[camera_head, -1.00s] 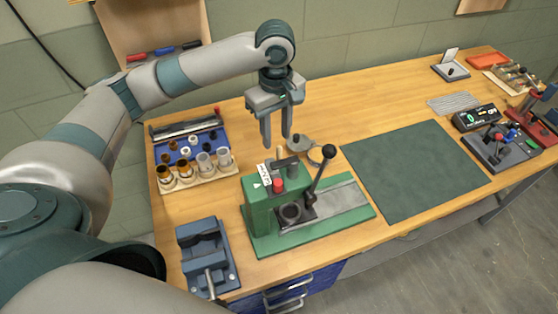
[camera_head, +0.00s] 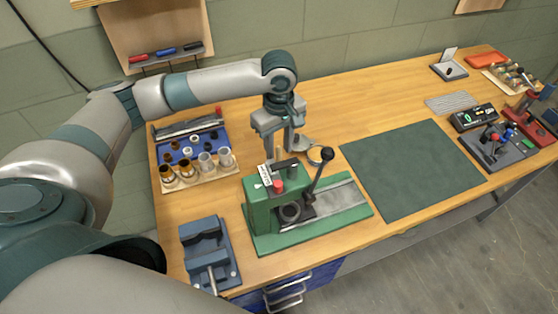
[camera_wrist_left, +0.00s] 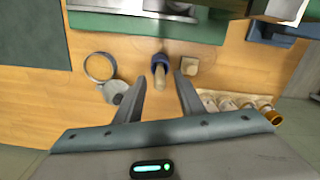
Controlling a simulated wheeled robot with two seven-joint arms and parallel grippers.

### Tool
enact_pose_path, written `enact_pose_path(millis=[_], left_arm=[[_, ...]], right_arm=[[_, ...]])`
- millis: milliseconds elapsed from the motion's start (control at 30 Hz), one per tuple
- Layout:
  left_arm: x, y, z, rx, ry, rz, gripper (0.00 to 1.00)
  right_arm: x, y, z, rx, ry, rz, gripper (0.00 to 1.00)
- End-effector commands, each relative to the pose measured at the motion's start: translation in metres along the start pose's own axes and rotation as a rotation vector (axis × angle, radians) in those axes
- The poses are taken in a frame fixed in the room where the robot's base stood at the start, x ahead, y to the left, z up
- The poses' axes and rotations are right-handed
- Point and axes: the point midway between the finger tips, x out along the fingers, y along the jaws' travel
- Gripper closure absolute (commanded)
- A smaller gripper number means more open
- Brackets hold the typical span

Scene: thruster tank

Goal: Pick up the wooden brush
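The wooden brush (camera_wrist_left: 159,72) appears in the left wrist view as a short, light wooden piece with a dark blue band at its far end. It lies in line with the gap between my left gripper's (camera_wrist_left: 160,84) fingers. The fingers are apart, with nothing visibly clamped. In the head view the left gripper (camera_head: 279,148) is lowered behind the green press (camera_head: 262,212), which hides part of the fingers and the brush. I cannot tell the exact height between fingertips and brush. My right gripper is not in view.
A ring (camera_wrist_left: 100,67) and a grey round part (camera_wrist_left: 116,92) lie beside one finger; a small wooden block (camera_wrist_left: 190,66) is near the other. The blue tray (camera_head: 187,140) and a rack of cups (camera_head: 225,166) stand left. A green mat (camera_head: 412,170) lies right.

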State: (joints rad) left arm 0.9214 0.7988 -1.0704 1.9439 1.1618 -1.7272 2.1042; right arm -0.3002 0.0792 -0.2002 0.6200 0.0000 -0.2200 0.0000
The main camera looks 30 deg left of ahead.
Motion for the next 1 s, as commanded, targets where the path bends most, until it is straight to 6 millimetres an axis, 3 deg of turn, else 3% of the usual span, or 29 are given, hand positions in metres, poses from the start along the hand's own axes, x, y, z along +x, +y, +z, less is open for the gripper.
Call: enact_pose_path(millis=[167, 333, 767, 1000], left_arm=[[0.000, 0.000, 0.000, 0.000, 0.000, 0.000, 0.65], [0.000, 0.000, 0.000, 0.000, 0.000, 0.000, 1.00], [-0.004, 0.001, 0.000, -0.001, 0.000, 0.001, 1.00], [-0.029, 0.001, 0.000, 0.001, 0.000, 0.003, 1.00]], right_arm=[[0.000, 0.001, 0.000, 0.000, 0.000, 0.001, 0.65], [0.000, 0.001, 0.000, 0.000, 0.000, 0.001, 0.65], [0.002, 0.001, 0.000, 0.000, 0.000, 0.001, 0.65], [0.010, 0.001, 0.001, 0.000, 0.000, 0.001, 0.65]])
